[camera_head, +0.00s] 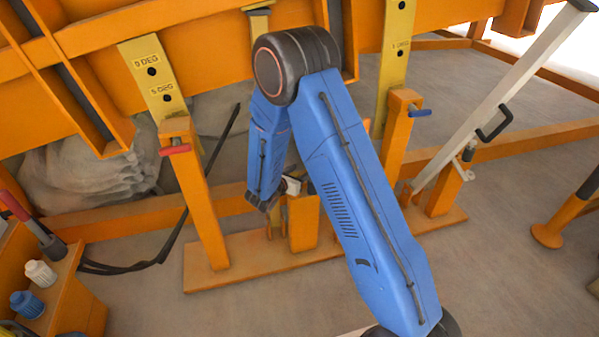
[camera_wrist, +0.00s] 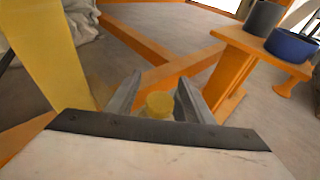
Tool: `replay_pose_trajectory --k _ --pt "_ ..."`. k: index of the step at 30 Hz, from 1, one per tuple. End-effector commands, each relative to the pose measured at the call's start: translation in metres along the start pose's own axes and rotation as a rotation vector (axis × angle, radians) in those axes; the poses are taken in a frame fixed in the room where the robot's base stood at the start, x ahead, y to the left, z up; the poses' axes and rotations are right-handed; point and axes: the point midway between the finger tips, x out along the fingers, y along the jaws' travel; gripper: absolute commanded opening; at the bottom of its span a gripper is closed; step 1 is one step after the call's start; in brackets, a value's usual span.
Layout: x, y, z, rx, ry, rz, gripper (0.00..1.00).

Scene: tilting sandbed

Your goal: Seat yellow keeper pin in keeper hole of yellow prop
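The yellow keeper pin (camera_wrist: 160,105) shows in the wrist view as a short, round yellow end between the two grey fingers of my gripper (camera_wrist: 158,97). The fingers appear closed around it; its far end is hidden. A broad yellow bar (camera_wrist: 42,55), apparently part of the middle prop, stands close at the left of the wrist view. In the head view my blue arm covers most of the middle prop; its yellow top (camera_head: 258,22) and orange post (camera_head: 303,222) show. The keeper hole is not visible. My fingers are hidden in the head view.
Left prop (camera_head: 200,200) has a red-handled pin (camera_head: 175,150); right prop (camera_head: 397,145) has a blue-handled one (camera_head: 420,113). Blue and dark round parts (camera_wrist: 290,45) top an orange post at right in the wrist view. A pale diagonal strut (camera_head: 500,95) stands right. Black cable hangs left.

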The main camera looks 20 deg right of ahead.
Motion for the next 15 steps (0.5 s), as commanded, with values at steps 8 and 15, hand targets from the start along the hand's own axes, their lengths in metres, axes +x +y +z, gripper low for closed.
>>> replay_pose_trajectory --k 8,15 --pt "-0.001 0.000 0.000 0.000 0.000 0.000 0.47" --pt "-0.023 0.001 0.000 -0.001 0.001 0.003 0.47"
